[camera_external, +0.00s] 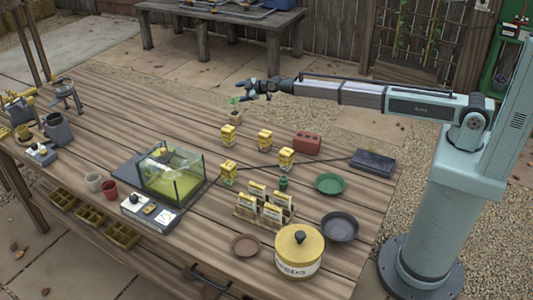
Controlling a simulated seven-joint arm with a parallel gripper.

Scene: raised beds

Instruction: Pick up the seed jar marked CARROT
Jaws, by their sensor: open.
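Several small glass jars with yellow labels stand in a loose group near the middle of the table: a back left jar (228,135), a back right jar (265,140), a right jar (286,159) and a front left jar (229,172). Their lettering is too small to read, so I cannot tell which is marked CARROT. My gripper (242,91) is open and appears empty. It is above the far side of the table, behind the jars in the picture, close to a small potted seedling (236,116).
A seed-packet rack (264,211), a green dish (329,184), a dark bowl (340,226) and a yellow SEEDS tin (299,252) are nearer. A dark cable crosses the table.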

